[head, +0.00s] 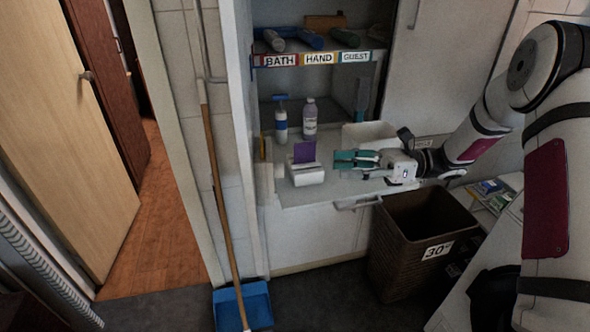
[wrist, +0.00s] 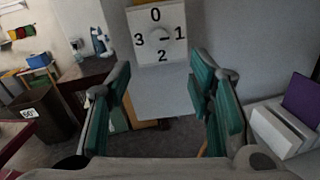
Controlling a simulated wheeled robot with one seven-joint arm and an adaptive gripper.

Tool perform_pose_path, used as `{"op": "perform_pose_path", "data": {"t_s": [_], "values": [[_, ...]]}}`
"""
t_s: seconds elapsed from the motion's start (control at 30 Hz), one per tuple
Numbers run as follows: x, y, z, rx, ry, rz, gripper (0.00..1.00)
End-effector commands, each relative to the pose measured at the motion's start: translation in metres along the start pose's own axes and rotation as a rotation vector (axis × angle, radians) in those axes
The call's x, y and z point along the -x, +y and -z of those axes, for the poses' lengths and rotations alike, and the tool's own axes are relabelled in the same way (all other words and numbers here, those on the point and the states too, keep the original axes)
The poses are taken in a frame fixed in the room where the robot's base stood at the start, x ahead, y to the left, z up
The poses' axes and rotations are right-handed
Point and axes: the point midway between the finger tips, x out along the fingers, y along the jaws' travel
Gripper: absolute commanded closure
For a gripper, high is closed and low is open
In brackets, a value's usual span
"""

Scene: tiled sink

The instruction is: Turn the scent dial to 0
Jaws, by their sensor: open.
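The scent dial (wrist: 157,34) shows in the wrist view as a white square plate with 0 at the top, 1 at the right, 2 at the bottom and 3 at the left. A small pale round knob is in its middle; a dark mark on it seems to point right, toward 1, but it is small. My gripper (wrist: 160,78) has its teal fingers spread on both sides below the dial, apart from it, with nothing between them. In the head view my gripper (head: 338,160) is over the counter, pointing left. I cannot make out the dial face there.
A white tissue box (head: 306,175) with a purple tissue stands left of my gripper on the counter (head: 330,190). Two bottles (head: 310,120) stand behind. A shelf labelled BATH, HAND and GUEST is above. A brown basket (head: 410,240) stands below right.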

Motion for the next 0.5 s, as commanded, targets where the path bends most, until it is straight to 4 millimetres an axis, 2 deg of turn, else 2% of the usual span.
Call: {"op": "perform_pose_path", "data": {"t_s": [0.5], "values": [[-0.098, 0.002, -0.001, -0.001, 0.003, -0.004, 0.52]]}}
